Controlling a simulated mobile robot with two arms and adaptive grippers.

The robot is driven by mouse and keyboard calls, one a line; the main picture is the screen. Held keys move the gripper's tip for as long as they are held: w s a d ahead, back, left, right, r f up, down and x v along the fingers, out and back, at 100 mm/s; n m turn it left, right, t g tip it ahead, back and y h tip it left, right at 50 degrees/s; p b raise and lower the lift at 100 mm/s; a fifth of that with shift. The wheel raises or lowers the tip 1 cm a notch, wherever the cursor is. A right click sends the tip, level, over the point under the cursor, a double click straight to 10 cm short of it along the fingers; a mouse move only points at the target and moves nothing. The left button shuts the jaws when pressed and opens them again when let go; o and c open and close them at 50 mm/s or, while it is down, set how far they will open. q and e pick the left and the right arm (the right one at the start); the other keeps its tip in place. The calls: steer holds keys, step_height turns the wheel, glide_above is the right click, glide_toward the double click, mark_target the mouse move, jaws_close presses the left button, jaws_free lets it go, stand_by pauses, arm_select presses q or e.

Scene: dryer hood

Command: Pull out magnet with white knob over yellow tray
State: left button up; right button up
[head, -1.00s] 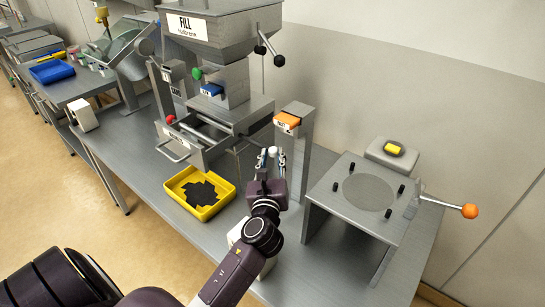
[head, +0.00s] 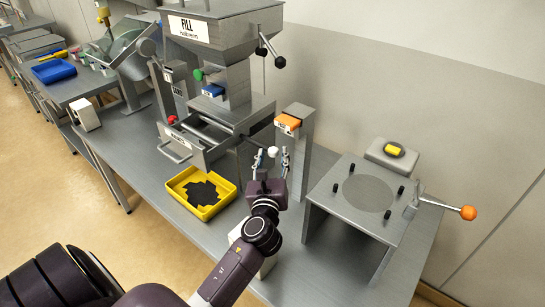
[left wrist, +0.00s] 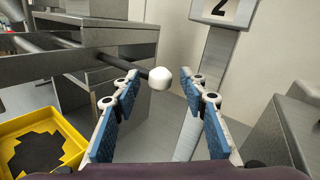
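The white knob (left wrist: 160,78) sits at the end of a dark rod that comes out of the grey machine. It also shows in the head view (head: 273,151). My left gripper (head: 271,158) is open, and its blue-padded fingers (left wrist: 165,100) stand on either side of the knob in the picture, apart from it. The yellow tray (head: 232,198) stands on the table, left of my left gripper, with a dark stepped patch of material in it. The tray's yellow rim also shows in the left wrist view (left wrist: 22,124). The magnet itself cannot be made out. My right gripper is not in view.
The grey FILL machine (head: 222,70) stands behind the tray. A grey post (head: 303,140) with an orange block is just right of my gripper. A grey stand (head: 340,205) with a round plate and orange-knobbed lever is at the right.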

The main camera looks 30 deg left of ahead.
arm_select(q)
steer(key=shift+s+d+f, duration=0.1)
steer(key=shift+s, duration=0.15)
steer(key=v, duration=1.1)
steer(key=shift+s+d, duration=0.15)
steer(key=shift+s, duration=0.1)
